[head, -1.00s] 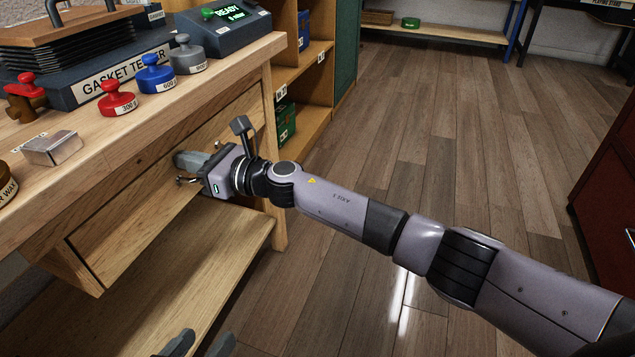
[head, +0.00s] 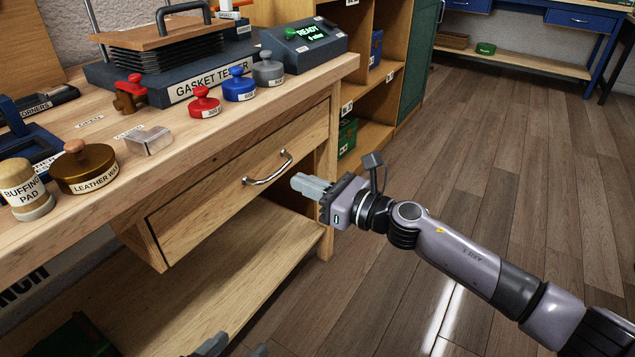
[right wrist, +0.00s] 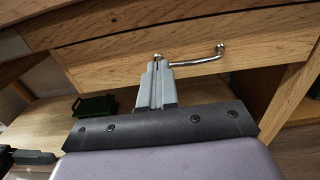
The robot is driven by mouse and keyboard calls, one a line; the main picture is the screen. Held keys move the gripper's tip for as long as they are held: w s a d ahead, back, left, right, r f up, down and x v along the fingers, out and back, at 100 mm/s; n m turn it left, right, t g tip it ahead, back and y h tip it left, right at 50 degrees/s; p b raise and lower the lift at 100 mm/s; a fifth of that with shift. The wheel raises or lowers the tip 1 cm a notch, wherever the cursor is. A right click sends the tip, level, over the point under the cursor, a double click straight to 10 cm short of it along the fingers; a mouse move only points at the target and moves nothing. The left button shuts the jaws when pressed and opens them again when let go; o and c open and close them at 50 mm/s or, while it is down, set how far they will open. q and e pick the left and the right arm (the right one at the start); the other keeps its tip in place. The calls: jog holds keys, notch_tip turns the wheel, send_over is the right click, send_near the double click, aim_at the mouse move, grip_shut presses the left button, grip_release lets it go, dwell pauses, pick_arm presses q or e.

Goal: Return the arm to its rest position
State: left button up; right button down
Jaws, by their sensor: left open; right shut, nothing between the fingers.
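My right arm comes in from the lower right in the head view. Its gripper (head: 312,188) is shut and empty, in front of the bench drawer (head: 240,185) and just right of the drawer's metal handle (head: 268,168). The drawer looks shut. In the right wrist view the shut fingers (right wrist: 157,85) point toward the drawer front, and the handle (right wrist: 200,58) shows behind the fingertips, partly hidden by them. My left gripper (head: 236,345) shows only as dark fingertips at the bottom edge of the head view, spread apart and empty, near the lower shelf.
A lower shelf (head: 230,260) juts out below. Open floor (head: 480,140) lies to the right.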

jog(key=s+d+f+n+t+h, duration=0.1)
jog(key=s+d+f+n+h, duration=0.25)
jog(key=s+n, duration=0.5)
jog(key=s+d+f+n+h, duration=0.3)
jog(key=s+d+f+n, duration=0.2)
jog(key=s+n, duration=0.4)
jog(key=s+d+f+n+t+h, duration=0.1)
jog(key=s+d+f+n+h, duration=0.3)
jog(key=s+n, duration=0.5)
pick_arm(q)
jog(key=s+a+r+y+p, duration=0.1)
jog(key=a+r+p, duration=0.3)
jog(key=p, duration=1)
jog(key=s+a+r+g+y+p, duration=0.1)
jog(key=s+a+r+y+p, duration=0.1)
jog(key=r+p, duration=0.8)
jog(key=shift+s+a+r+n+y+p, duration=0.5)
jog(key=shift+a+p, duration=0.65)
jog(key=shift+p, duration=0.95)
pick_arm(e)
jog(key=s+d+r+h, duration=0.1)
jog(key=d+r, duration=0.3)
jog(key=r, duration=0.3)
jog(key=s+d+r+g+h, duration=0.1)
jog(key=d+r, duration=0.3)
jog(key=r, duration=0.3)
jog(key=shift+s+d+r+n+g, duration=0.2)
jog(key=shift+d+n+g, duration=0.1)
jog(key=shift+n, duration=0.05)
